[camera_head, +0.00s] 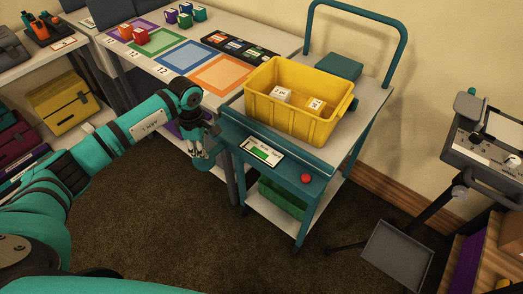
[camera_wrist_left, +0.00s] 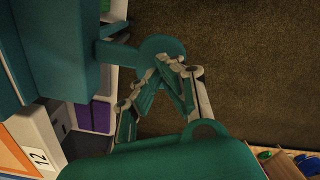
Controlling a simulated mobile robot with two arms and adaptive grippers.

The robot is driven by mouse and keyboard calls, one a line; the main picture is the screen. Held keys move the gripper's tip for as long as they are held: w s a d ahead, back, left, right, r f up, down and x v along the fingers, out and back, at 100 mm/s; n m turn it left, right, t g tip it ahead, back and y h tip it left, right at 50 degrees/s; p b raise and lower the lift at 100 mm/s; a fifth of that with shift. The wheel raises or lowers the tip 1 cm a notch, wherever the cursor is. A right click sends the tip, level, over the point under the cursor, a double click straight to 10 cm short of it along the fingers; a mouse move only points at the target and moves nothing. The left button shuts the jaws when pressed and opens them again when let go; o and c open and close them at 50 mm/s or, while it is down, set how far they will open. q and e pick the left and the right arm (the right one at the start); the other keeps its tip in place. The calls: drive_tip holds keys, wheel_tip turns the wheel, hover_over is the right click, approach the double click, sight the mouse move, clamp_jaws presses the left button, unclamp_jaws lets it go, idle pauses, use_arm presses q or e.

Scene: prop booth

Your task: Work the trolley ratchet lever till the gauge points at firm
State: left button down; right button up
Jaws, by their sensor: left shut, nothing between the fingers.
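The teal trolley (camera_head: 318,185) stands right of centre in the head view. Its gauge (camera_head: 262,151) is a small white panel with a green part on the front; the pointer is too small to read. A teal lever with a round end (camera_wrist_left: 165,46) juts from the trolley's side in the left wrist view; in the head view its end (camera_head: 206,164) shows low beside my gripper. My left gripper (camera_head: 200,153) is shut and empty; its fingertips (camera_wrist_left: 168,66) overlap the round end in the left wrist view. Whether they touch it I cannot tell. My right gripper is out of view.
A yellow crate (camera_head: 285,118) with white boxes sits on the trolley top. A red button (camera_head: 306,179) is right of the gauge. A white table with coloured squares (camera_head: 182,55) stands behind my left arm. Dark carpet (camera_head: 180,235) in front is clear.

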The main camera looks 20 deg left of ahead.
sight(203, 160)
use_arm(q)
drive_tip(key=shift+s+f+b, duration=0.1)
drive_tip(key=shift+f+b, duration=2.6)
drive_tip(key=shift+f, duration=0.5)
drive_tip(key=shift+r+p, duration=3.05)
drive_tip(key=shift+r, duration=1.65)
